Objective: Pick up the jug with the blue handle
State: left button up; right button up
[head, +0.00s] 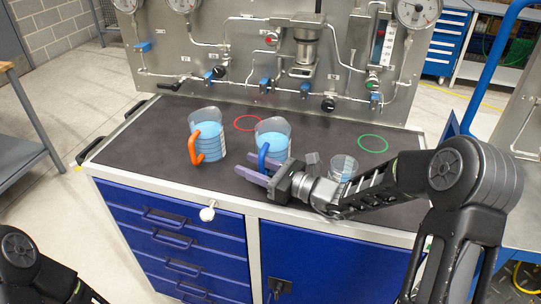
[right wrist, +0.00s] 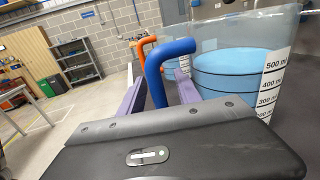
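The jug with the blue handle (head: 273,136) stands upright on the dark cabinet top, holding light blue liquid. Its blue handle (head: 263,156) faces the front. My right gripper (head: 258,171) is low at the front of this jug, with its purple fingers pointing left. In the right wrist view, the blue handle (right wrist: 157,76) rises between the two spread fingers, and the jug's body (right wrist: 237,75) with its millilitre scale is at the right. The fingers look apart around the handle. My left gripper is out of view; only part of my left arm shows at the bottom left.
A similar jug with an orange handle (head: 194,146) stands just left. A small clear beaker (head: 343,166) stands right, close behind my right arm. A red ring (head: 247,123) and a green ring (head: 373,143) mark the top. A gauge panel (head: 230,50) rises behind.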

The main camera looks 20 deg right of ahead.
jog(key=shift+c, duration=0.4)
grip_shut()
jog(key=shift+r, duration=0.1)
dwell(0.8)
